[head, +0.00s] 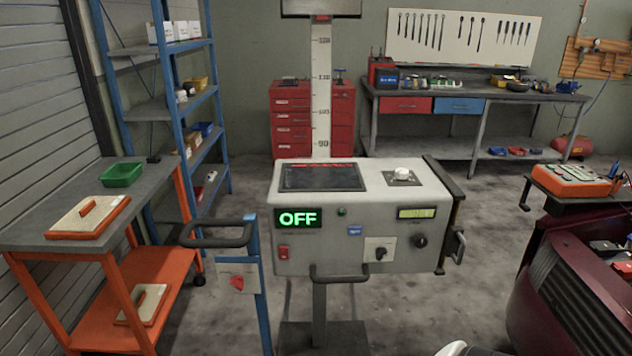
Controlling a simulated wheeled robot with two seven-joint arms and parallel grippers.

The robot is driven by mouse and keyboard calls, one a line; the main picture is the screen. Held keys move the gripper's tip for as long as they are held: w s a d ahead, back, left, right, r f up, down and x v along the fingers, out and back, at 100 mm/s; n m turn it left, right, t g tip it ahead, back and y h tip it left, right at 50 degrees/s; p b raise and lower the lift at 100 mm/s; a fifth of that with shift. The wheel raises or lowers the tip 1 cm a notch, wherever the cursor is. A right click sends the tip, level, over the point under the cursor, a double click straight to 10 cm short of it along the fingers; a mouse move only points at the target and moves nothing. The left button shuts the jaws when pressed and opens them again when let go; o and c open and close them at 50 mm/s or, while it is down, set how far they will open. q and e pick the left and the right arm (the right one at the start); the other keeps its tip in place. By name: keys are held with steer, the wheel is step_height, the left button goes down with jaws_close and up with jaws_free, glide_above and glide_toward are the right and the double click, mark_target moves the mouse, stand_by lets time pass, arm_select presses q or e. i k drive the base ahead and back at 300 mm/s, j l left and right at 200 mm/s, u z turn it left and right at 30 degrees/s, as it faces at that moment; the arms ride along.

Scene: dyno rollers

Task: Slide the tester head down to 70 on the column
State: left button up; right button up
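The tester head (385,250) is a pale grey box mounted on an upright column (320,70) with a white scale. The lowest clear mark above the head is 90; lower marks are hidden behind it. Its front has a green OFF display (299,218), a red switch (283,252), black knobs (420,241) and a small yellowish display (417,213). A dark bar handle (339,275) is at its lower front edge. A dark lever or handle (459,246) is on its right side. I cannot see either gripper.
A blue post (260,290) with a black handle (215,241) stands close left of the head. An orange cart (110,280) is farther left. A dark red vehicle (560,300) with an orange-topped device (575,180) stands at right. Floor shows between them.

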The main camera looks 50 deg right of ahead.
mark_target(324, 194)
steer(key=z, duration=1.95)
